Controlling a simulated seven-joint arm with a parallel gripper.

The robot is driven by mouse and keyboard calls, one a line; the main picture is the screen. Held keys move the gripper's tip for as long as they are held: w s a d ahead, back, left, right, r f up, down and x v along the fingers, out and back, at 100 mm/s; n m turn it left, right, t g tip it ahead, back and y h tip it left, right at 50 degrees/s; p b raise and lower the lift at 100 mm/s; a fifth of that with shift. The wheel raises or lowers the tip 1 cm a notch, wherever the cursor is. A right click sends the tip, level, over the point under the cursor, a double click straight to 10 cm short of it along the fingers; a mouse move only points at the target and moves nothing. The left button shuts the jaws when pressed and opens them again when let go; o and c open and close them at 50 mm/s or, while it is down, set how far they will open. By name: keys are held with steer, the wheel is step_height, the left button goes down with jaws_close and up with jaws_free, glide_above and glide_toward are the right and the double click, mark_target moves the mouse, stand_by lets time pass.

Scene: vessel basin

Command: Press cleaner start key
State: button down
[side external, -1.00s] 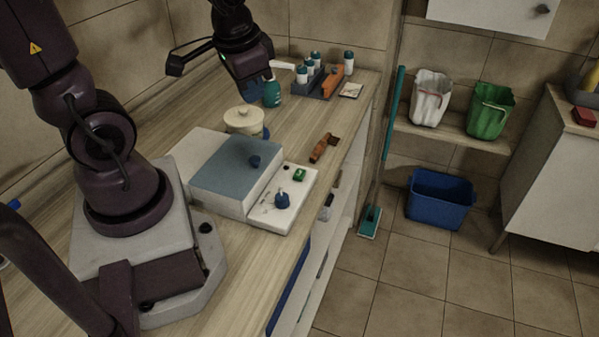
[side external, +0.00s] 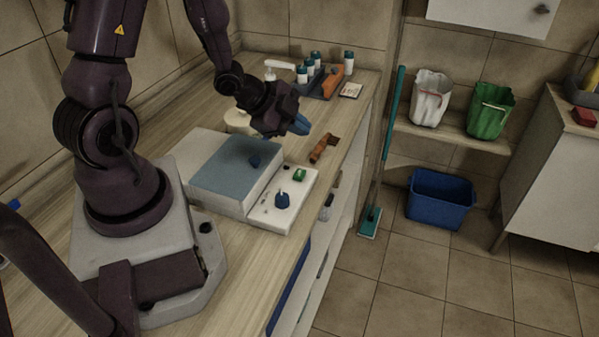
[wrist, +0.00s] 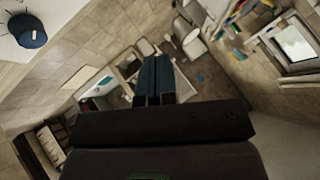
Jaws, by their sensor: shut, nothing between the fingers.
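The cleaner is a white box with a blue-grey lid (side external: 236,165) on the counter. Its low front panel (side external: 270,217) carries a green key (side external: 299,174), a dark blue knob (side external: 282,200) and a small dark button (side external: 286,167). My gripper (side external: 302,125) is shut and empty, above the counter just behind the panel, apart from the green key. In the wrist view the blue fingertips (wrist: 154,78) are together, pointing out over the floor. The blue knob (wrist: 27,30) shows at the top left there; the green key is not visible in that view.
A cream pot (side external: 238,121) stands behind the box, partly hidden by my gripper. An orange-brown tool (side external: 324,147) lies right of the panel near the counter edge. A rack of bottles (side external: 318,84) is at the back. Several buckets and a mop stand beyond the counter.

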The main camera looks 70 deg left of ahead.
mark_target(299, 175)
steer(key=shift+f, duration=0.1)
steer(key=shift+f, duration=4.35)
steer(key=shift+f, duration=0.45)
steer(key=shift+f, duration=0.7)
steer(key=shift+s+r, duration=0.15)
steer(key=shift+r, duration=2.7)
